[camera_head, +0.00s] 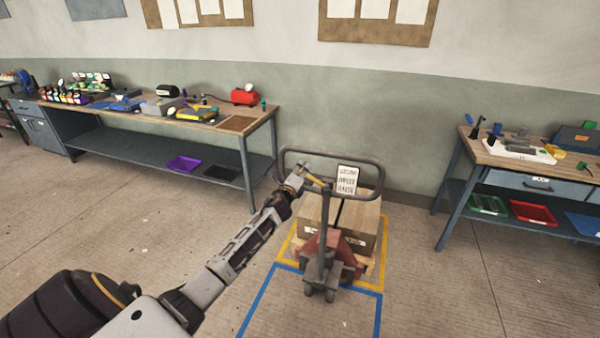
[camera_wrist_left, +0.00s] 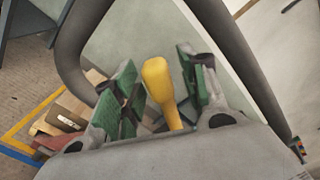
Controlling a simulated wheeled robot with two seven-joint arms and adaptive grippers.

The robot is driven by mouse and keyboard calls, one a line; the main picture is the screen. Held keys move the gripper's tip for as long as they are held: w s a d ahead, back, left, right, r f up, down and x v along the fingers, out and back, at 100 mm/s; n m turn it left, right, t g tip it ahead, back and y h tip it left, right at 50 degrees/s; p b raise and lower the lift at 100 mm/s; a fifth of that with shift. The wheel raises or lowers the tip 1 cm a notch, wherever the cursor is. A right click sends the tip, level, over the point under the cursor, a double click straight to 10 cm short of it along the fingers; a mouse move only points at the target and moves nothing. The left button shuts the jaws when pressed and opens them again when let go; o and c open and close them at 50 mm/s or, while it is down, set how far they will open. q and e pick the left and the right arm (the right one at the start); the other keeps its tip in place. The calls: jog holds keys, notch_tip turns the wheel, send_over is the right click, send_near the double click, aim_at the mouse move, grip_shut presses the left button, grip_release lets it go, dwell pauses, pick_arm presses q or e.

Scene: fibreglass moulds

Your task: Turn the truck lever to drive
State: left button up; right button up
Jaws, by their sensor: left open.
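The pallet truck (camera_head: 322,262) stands in the middle of the head view, with a dark looped handle (camera_head: 372,178) at its top. A yellow lever (camera_head: 317,180) sits inside the handle loop. In the left wrist view the yellow lever (camera_wrist_left: 160,88) stands between the green-padded fingers of my left gripper (camera_wrist_left: 160,92). The left gripper (camera_head: 304,172) is open, with a gap visible on the lever's right side. Whether the left finger touches the lever is hard to tell. My right gripper is not in view.
A cardboard box (camera_head: 350,225) lies on the truck's forks behind the handle. Yellow and blue tape (camera_head: 250,305) marks the floor around the truck. A workbench (camera_head: 245,135) stands at the left back, another (camera_head: 480,150) at the right.

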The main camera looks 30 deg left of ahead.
pick_arm(q)
grip_shut()
jog(key=shift+f, duration=0.15)
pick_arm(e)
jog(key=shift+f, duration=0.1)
pick_arm(q)
jog(key=shift+s+a+f+n+b, duration=0.1)
jog(key=shift+a+f+n+b, duration=0.1)
jog(key=shift+f+n+b, duration=0.7)
jog(key=shift+s+a+f+n+b, duration=0.1)
jog(key=shift+a+f+n+b, duration=0.15)
jog(key=shift+f+n+b, duration=0.6)
jog(key=shift+a+f+n+b, duration=0.2)
jog(key=shift+f+n+b, duration=0.45)
jog(key=shift+f+n, duration=0.4)
jog(key=shift+c, duration=0.7)
grip_release()
jog(key=shift+o, duration=0.7)
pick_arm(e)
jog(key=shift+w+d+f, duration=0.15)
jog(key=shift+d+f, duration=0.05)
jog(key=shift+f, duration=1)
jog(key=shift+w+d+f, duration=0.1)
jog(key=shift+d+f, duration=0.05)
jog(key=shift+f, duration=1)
